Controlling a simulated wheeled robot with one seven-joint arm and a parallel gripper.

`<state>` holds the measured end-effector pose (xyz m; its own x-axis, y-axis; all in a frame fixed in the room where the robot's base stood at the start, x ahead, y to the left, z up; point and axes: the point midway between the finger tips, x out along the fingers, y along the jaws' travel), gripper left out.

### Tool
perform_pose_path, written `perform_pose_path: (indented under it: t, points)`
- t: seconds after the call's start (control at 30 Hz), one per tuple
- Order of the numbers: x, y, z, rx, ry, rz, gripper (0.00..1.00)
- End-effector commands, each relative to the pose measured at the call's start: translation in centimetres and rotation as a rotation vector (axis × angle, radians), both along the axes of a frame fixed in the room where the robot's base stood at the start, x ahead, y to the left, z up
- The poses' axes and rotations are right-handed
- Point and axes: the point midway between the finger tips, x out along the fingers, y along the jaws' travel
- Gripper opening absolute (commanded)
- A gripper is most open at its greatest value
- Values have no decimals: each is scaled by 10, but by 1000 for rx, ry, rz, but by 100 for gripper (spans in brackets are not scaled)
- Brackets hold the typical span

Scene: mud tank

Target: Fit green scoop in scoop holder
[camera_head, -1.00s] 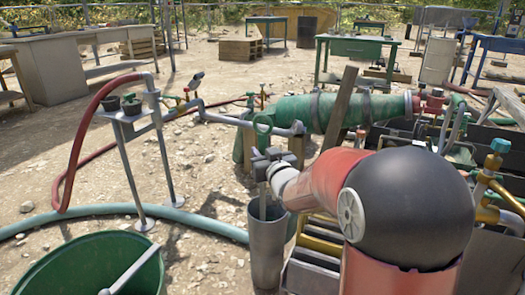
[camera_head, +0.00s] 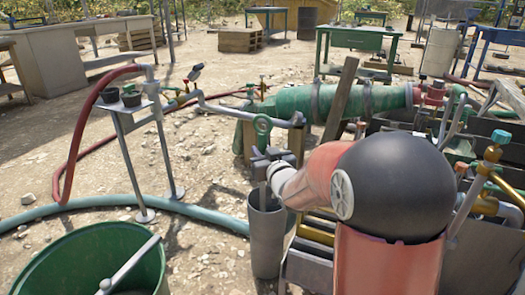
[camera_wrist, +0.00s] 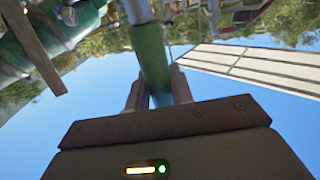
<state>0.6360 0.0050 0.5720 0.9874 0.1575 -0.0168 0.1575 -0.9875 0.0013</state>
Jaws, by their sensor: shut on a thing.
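My gripper (camera_head: 270,156) is shut on the green scoop (camera_wrist: 149,52). The wrist view shows its green handle between my two fingers, with a grey part at the far end. In the head view a green ring above my fingers appears to be the handle's end. A narrow grey part of the scoop runs down from my gripper to the mouth of a tall grey cylindrical cup, which looks like the scoop holder (camera_head: 266,243). The scoop looks about upright. How far its lower end is inside the cup cannot be told.
A green tub (camera_head: 85,250) stands at the lower left. A small metal stand (camera_head: 135,115) with two dark pots is behind it. A teal hose (camera_head: 100,209) crosses the ground. A large green pipe (camera_head: 345,103) and a plank lie close behind my gripper. Bare ground lies left of the cup.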

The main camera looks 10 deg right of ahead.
Motion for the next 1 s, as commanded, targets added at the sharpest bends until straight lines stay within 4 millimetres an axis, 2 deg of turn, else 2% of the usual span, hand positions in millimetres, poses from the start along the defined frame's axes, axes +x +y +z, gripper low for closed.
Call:
perform_pose_path:
  t: [1.0]
  points:
    - [0, 0, -10, 1, 0, 0, 0]
